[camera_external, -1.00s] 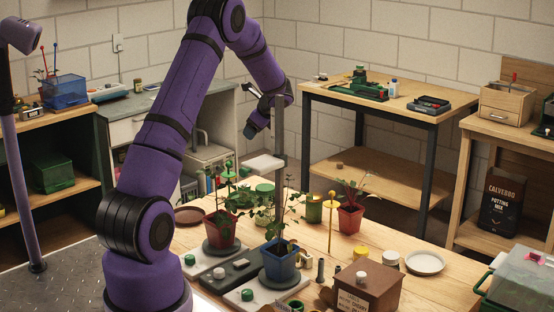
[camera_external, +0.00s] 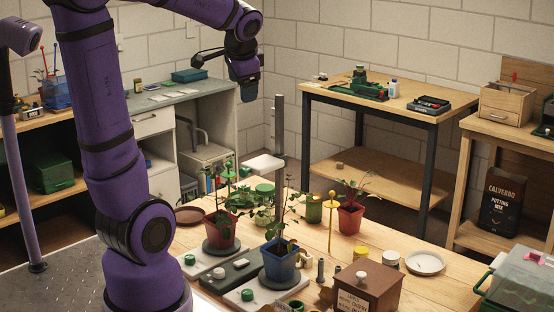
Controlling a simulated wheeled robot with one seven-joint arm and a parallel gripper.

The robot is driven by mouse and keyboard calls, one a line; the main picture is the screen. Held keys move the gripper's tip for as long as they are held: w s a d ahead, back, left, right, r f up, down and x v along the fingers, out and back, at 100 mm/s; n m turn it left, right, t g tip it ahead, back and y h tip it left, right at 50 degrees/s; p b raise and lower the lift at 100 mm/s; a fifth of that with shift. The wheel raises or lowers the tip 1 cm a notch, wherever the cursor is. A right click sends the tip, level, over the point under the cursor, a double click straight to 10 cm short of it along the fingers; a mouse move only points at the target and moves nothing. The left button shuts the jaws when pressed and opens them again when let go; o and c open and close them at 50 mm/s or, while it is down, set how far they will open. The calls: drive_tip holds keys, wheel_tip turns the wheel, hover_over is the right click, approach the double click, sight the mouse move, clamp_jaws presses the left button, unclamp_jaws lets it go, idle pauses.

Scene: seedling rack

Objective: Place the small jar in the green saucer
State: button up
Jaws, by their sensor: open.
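My gripper (camera_external: 248,92) hangs pointing down in the air at upper centre, above the far side of the potting table and well clear of everything on it; it looks empty. I cannot surely tell which thing is the small jar. A small white-lidded round container (camera_external: 390,259) stands near the white saucer, and a green cylindrical jar (camera_external: 314,209) stands by the red pot at the back. A round green shape (camera_external: 265,188), perhaps the green saucer, shows behind the plants, partly hidden by leaves.
A red pot (camera_external: 221,232) and a blue pot (camera_external: 279,264) with plants stand on scales at the table's front. A grey post (camera_external: 278,125) with a white plate rises behind them. A brown saucer (camera_external: 189,215), a white saucer (camera_external: 425,262) and a wooden box (camera_external: 367,289) are nearby.

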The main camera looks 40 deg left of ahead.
drive_tip(key=s+d+n+h, duration=0.2)
drive_tip(key=s+d, duration=0.2)
drive_tip(key=s, duration=0.4)
drive_tip(key=s+d+f+n+t+h, duration=0.1)
drive_tip(key=s+d+n, duration=0.1)
drive_tip(key=s+d, duration=0.3)
drive_tip(key=s, duration=0.4)
drive_tip(key=shift+s+d+f+n+h, duration=0.25)
drive_tip(key=shift+s+f+n+h, duration=0.05)
drive_tip(key=shift+h, duration=0.1)
